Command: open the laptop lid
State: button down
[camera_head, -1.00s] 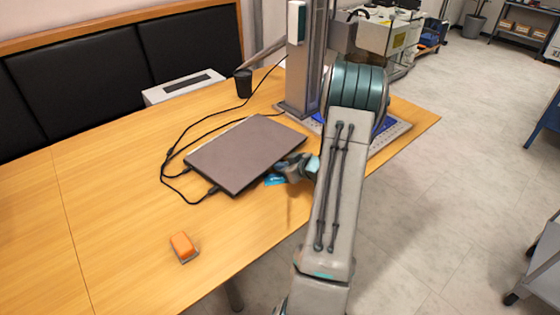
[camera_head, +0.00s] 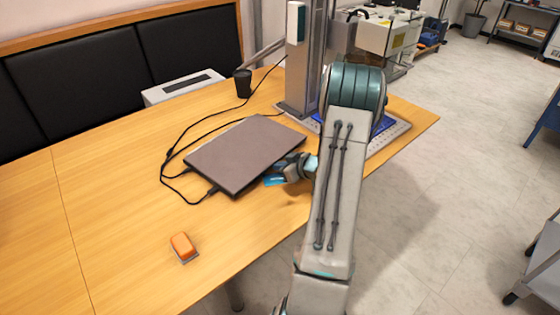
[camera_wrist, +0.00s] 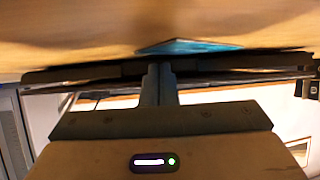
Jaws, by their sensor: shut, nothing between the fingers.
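The closed-looking grey-brown laptop (camera_head: 240,152) lies on the wooden table with cables at its left side. My gripper (camera_head: 283,172) is at the laptop's near right edge, low and close to the table. In the wrist view the shut, empty fingers (camera_wrist: 159,72) point at the laptop's thin dark edge (camera_wrist: 230,65), which crosses the picture. The fingertips overlap that edge; I cannot tell whether they touch it. Any gap between lid and base is too small to make out.
A blue flat piece (camera_head: 273,181) lies beside the laptop, under my gripper. A black cup (camera_head: 243,83) and the laser marker's column (camera_head: 300,65) stand behind. The table's left part is clear.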

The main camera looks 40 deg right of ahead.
jog(key=shift+w+a, duration=0.25)
jog(key=shift+a, duration=0.1)
jog(key=shift+w+r+p, duration=0.2)
jog(key=shift+p, duration=0.2)
jog(key=shift+s+d+r+p, duration=0.1)
jog(key=shift+d+r+p, duration=0.2)
jog(key=shift+r+p, duration=1.05)
jog(key=shift+r, duration=0.2)
jog(key=shift+r, duration=0.1)
jog(key=shift+w+a+r+p, duration=0.1)
jog(key=shift+w+r+p, duration=0.2)
jog(key=shift+r+p, duration=0.5)
jog(key=shift+w+a+r+p, duration=0.1)
jog(key=shift+w+r+p, duration=0.15)
jog(key=shift+r+p, duration=0.55)
jog(key=shift+w+a+r+p, duration=0.1)
jog(key=shift+w+r+p, duration=0.2)
jog(key=shift+r+p, duration=0.5)
jog(key=shift+s+d, duration=0.1)
